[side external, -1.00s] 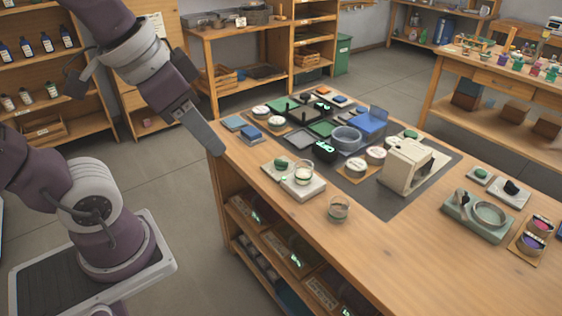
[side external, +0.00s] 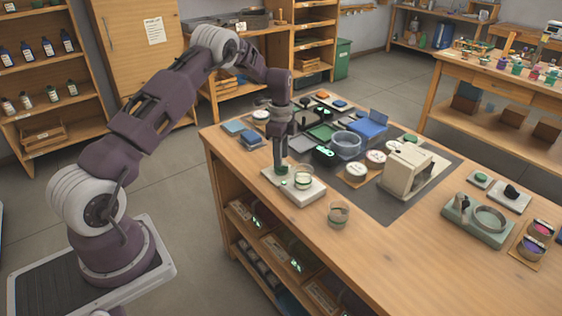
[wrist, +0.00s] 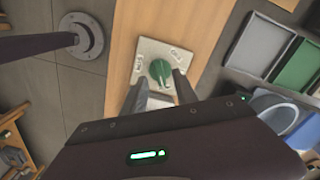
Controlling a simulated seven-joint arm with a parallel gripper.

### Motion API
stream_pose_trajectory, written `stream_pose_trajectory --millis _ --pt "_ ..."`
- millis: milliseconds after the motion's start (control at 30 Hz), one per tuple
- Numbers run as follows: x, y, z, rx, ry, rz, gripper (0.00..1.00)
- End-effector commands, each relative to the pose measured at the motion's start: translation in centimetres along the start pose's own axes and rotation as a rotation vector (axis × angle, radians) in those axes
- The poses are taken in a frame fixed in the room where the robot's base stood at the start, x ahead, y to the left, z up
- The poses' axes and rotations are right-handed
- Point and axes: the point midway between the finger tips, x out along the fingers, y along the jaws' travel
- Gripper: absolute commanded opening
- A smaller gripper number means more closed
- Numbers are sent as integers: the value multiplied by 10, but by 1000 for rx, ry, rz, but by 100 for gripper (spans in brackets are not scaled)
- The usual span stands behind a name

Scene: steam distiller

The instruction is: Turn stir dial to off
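The stir dial (wrist: 160,70) is a green round knob with a raised grip on a pale plate (wrist: 150,48) in the wrist view. The plate has dark lettering on either side of the knob, too small and turned to read surely. My gripper (wrist: 160,86) is open, with one finger on each side, its tips close to the knob. I cannot tell whether they touch it. In the side view my gripper (side external: 281,168) points down over the left end of the white stirrer unit (side external: 305,194) and largely hides the dial. The knob's setting is unclear.
A glass beaker (side external: 303,178) stands on the stirrer, right beside my gripper. The front-left bench edge is close.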

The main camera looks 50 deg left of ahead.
Motion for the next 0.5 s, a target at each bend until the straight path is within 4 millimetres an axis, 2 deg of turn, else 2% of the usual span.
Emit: stream_pose_trajectory --millis 100,200,433,467,500 --pt "19 0 0 -1 -1 1 35" --pt "27 0 0 -1 0 -1 35" --pt "28 0 0 -1 0 -2 35" --pt "28 0 0 -1 0 -2 33" --pt "28 0 0 -1 0 -2 25"
